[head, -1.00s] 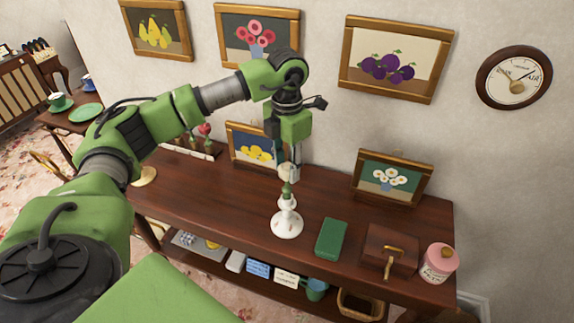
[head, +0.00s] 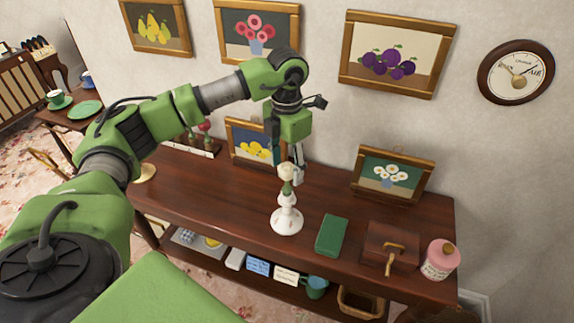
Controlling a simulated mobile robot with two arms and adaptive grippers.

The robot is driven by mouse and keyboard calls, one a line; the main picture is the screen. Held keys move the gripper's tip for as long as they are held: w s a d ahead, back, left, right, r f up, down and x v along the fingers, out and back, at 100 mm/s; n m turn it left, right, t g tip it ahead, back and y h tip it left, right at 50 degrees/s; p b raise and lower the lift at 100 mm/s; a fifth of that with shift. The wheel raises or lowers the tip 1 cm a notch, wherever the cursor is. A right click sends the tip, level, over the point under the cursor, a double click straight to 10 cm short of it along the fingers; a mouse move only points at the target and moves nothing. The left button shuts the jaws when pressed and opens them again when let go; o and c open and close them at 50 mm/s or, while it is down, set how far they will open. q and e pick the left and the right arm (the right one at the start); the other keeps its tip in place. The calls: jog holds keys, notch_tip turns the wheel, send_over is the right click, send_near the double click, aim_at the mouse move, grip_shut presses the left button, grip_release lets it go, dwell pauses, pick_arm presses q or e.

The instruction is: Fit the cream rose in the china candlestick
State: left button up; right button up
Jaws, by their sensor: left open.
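The white china candlestick (head: 287,220) stands upright on the dark wooden sideboard, left of the green box. The cream rose (head: 287,172) is upright directly above the candlestick, its green stem reaching down to the candlestick's top; how deep the stem sits is too small to tell. My left gripper (head: 297,172) hangs from above with its jaws open, just behind and to the right of the rose head. Whether a finger touches the rose I cannot tell. My right gripper does not show.
The sideboard (head: 190,190) also bears a green box (head: 331,236), a brown wooden box (head: 390,247), a pink jar (head: 440,260) and framed pictures leaning at the back, such as the daisies (head: 392,178). A rack with red roses (head: 204,130) stands at the back left.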

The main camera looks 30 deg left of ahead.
pick_arm(q)
notch_tip(320, 180, up, 12)
dwell(0.4)
jog(key=shift+f, duration=0.1)
dwell(0.3)
